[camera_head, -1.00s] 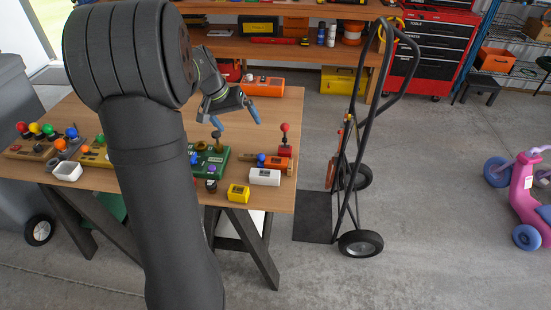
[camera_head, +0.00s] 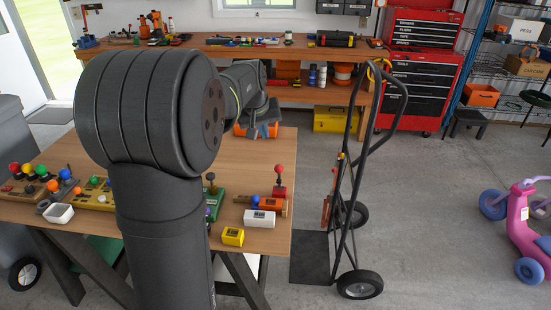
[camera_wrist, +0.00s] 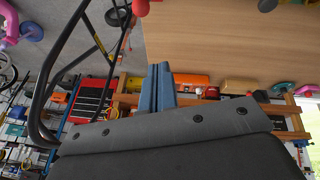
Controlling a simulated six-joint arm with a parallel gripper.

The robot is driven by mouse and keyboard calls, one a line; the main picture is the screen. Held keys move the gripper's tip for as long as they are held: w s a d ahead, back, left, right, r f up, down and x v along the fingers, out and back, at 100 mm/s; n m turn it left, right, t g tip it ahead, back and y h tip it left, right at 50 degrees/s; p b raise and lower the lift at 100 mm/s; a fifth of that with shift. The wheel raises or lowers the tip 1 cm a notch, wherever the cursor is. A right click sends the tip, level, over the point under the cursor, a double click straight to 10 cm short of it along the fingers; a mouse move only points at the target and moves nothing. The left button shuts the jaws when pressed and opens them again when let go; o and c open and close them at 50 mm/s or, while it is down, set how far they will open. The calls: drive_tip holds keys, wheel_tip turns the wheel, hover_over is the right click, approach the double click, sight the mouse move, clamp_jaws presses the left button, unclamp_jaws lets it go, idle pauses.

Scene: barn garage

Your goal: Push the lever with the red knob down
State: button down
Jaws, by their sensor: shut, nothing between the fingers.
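The lever with the red knob (camera_head: 280,169) stands upright on a small red and orange base near the right edge of the wooden table in the head view. A red ball (camera_wrist: 140,7), likely this knob, is cut off by the top edge of the wrist view. My gripper (camera_head: 259,132) is above the far part of the table, behind the lever and apart from it. In the wrist view its blue fingers (camera_wrist: 158,88) are together with nothing between them. My own arm hides much of the table's middle.
A white box (camera_head: 259,219) and a yellow box (camera_head: 233,236) lie in front of the lever. A green-based lever (camera_head: 212,198) is to its left. More knobbed levers (camera_head: 40,178) stand at the table's left. A black hand truck (camera_head: 345,200) stands just right of the table.

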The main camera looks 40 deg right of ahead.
drive_tip(key=shift+s+d+r, duration=0.35)
drive_tip(key=shift+d+r, duration=0.3)
drive_tip(key=shift+r, duration=0.05)
drive_tip(key=shift+f, duration=0.1)
drive_tip(key=f, duration=0.3)
drive_tip(key=d+f, duration=0.1)
drive_tip(key=f, duration=0.3)
drive_tip(key=d+f, duration=0.1)
drive_tip(key=f, duration=0.3)
drive_tip(key=shift+s+d+f, duration=0.15)
drive_tip(key=shift+s, duration=0.05)
drive_tip(key=shift+s, duration=0.1)
